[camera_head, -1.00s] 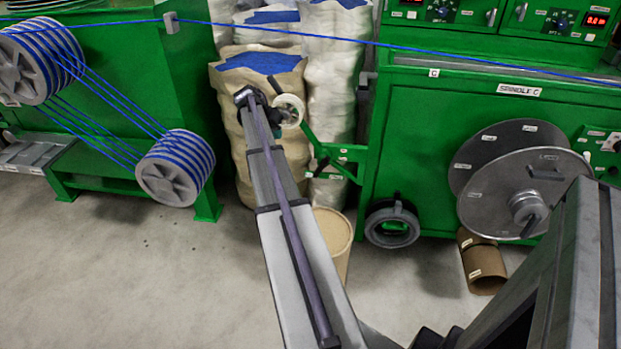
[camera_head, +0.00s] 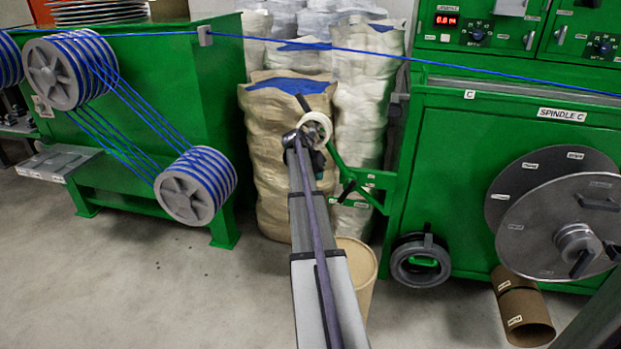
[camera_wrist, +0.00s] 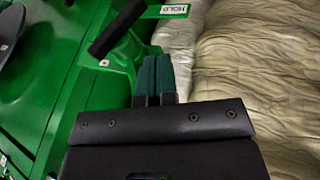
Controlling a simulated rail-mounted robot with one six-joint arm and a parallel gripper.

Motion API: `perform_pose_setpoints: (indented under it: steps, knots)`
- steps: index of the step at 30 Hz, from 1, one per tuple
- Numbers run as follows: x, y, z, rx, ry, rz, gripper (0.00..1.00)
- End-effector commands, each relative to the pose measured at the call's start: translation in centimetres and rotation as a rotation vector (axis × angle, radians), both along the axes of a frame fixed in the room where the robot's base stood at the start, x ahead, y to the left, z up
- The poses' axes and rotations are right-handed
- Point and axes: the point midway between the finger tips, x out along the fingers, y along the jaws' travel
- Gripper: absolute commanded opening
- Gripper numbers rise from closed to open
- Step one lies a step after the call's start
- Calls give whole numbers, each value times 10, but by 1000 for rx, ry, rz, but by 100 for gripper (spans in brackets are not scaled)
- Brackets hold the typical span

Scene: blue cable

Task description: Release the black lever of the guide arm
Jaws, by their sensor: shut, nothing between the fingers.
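The green guide arm (camera_head: 341,168) sticks out from the left side of the spindle C machine, with a white roller (camera_head: 325,124) at its upper end. Its black lever (camera_head: 347,188) is small in the head view. In the wrist view a black bar that looks like the lever (camera_wrist: 117,28) lies just beyond and left of my fingertips, beside green metal. My gripper (camera_wrist: 153,62) has its dark green fingers together, with nothing between them. A gap seems to show between fingers and lever, but contact is hard to judge. In the head view my arm's end partly hides the gripper.
A label reading HOLD (camera_wrist: 174,9) sits at the top of the wrist view. Sacks (camera_head: 270,165) stand close behind the guide arm. A blue cable (camera_head: 400,56) runs across above. A cardboard drum (camera_head: 357,262) stands below, and a large disc (camera_head: 560,225) is at right.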

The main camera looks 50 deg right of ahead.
Motion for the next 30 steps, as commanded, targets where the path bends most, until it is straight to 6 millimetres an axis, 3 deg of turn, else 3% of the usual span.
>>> perform_pose_setpoints:
  steps: [1,9,16,30]
  knots:
    - [-2,-6,-21,0,1,-2,0]
    - [-12,-34,-72,0,0,-1,0]
    - [-39,-47,-78,0,0,-1,0]
    - [-44,-50,-79,-1,2,-1,0]
